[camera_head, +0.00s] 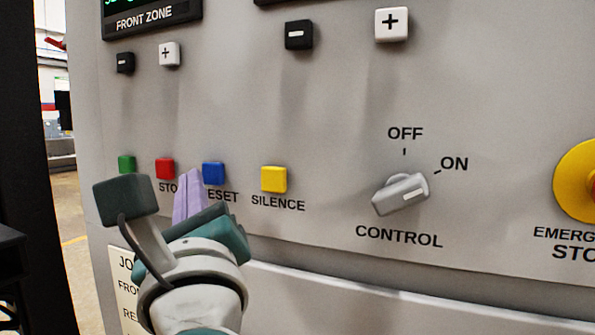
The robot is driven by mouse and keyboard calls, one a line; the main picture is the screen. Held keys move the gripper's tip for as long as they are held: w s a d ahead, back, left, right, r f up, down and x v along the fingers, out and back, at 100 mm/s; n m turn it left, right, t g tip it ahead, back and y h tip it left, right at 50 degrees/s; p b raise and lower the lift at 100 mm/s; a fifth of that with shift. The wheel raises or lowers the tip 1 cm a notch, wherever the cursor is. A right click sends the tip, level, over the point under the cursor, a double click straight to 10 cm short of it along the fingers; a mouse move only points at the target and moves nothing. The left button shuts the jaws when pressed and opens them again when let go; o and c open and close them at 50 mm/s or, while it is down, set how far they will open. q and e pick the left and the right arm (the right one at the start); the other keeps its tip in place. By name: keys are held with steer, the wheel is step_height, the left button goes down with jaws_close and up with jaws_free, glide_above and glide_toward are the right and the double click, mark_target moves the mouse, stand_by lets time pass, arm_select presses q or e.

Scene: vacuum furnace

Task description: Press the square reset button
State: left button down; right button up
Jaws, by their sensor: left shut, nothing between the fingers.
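The square blue reset button (214,173) is on the grey control panel, above a label partly hidden that reads "ESET". My left gripper (187,197) is in front of the panel, just below and left of the blue button. Its lilac fingers are shut with nothing between them. The fingertips overlap the space between the red button and the blue button in the picture; I cannot tell whether they touch the panel. The blue button's face is in clear view. My right gripper is not in view.
A green button (127,163) and a red button (165,168) are left of the blue one. A yellow silence button (274,179) is to its right. Further right are a control knob (400,194) and a yellow emergency stop (575,180). Black and white minus and plus buttons are above.

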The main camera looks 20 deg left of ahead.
arm_select(q)
steer(key=s, duration=0.5)
steer(key=shift+a+p, duration=0.2)
steer(key=shift+p, duration=0.1)
stand_by(0.7)
